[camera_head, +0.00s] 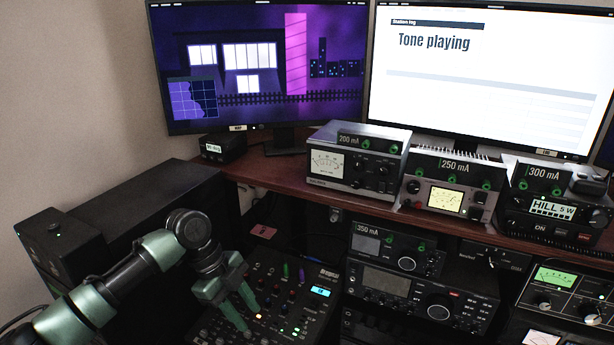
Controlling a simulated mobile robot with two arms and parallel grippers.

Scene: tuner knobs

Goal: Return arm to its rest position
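My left arm comes in from the lower left, with green and dark links. Its gripper (250,320) hangs over the left part of a dark mixer-like panel (318,306) with small knobs, coloured sliders and a lit blue display. The two green fingers are apart, with nothing seen between them. I cannot tell whether the fingertips touch the panel. My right gripper is not in view.
Tuner boxes labelled 200 mA (352,163), 250 mA (450,190) and 300 mA (552,205) stand on the wooden shelf (265,172). A 350 mA unit (398,247) sits below. Two monitors stand behind; the right monitor (480,85) reads "Tone playing". A black cabinet (150,215) is beside my arm.

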